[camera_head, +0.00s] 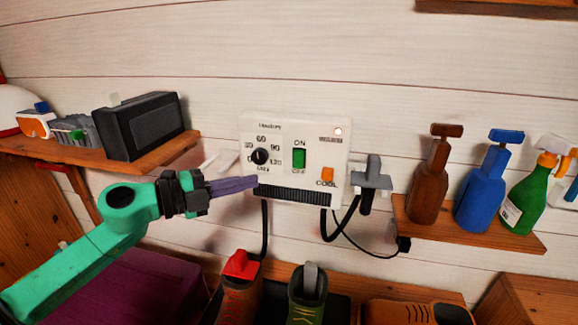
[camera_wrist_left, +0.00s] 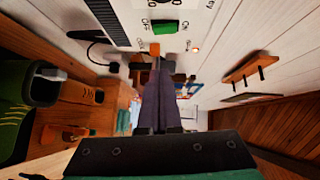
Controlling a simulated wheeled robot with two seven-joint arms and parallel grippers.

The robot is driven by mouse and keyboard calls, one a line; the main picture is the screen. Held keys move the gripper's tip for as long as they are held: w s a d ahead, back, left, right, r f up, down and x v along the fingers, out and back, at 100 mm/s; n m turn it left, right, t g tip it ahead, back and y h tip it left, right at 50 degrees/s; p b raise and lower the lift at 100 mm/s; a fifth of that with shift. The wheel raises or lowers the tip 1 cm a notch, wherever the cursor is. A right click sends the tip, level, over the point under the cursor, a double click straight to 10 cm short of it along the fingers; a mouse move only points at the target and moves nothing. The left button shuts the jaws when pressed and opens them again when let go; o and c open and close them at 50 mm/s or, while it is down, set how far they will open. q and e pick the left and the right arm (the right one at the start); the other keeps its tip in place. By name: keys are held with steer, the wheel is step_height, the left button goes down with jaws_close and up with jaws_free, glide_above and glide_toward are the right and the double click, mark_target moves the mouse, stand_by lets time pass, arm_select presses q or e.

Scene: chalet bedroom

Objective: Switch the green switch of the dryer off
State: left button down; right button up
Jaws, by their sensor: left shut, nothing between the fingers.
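The white wall dryer (camera_head: 284,132) hangs in the middle of the head view. Its green switch (camera_head: 299,158) sits between the ON and OFF labels; it also shows near the top of the left wrist view (camera_wrist_left: 164,27). A small light (camera_head: 338,131) glows at the dryer's upper right. My left gripper (camera_head: 255,182) is shut and empty, its purple fingers pointing right at the dryer's lower left, below the black dial (camera_head: 260,157). In the head view the fingertips appear left of and below the switch. My right gripper is in neither view.
An orange COOL button (camera_head: 327,174) is right of and below the switch. A grey holder (camera_head: 372,182) with black cables is on the right. A shelf (camera_head: 470,230) with several bottles stands further right; a shelf (camera_head: 130,160) with a black box is at left. Shoes stand below.

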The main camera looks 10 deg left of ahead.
arm_select(q)
steer(key=p+x, duration=0.2)
steer(key=x, duration=0.1)
steer(key=p, duration=0.4)
glide_toward(302, 165)
steer(key=x, duration=0.5)
steer(key=shift+w+d+f, duration=0.1)
steer(key=shift+w+d, duration=0.15)
steer(key=shift+w, duration=0.05)
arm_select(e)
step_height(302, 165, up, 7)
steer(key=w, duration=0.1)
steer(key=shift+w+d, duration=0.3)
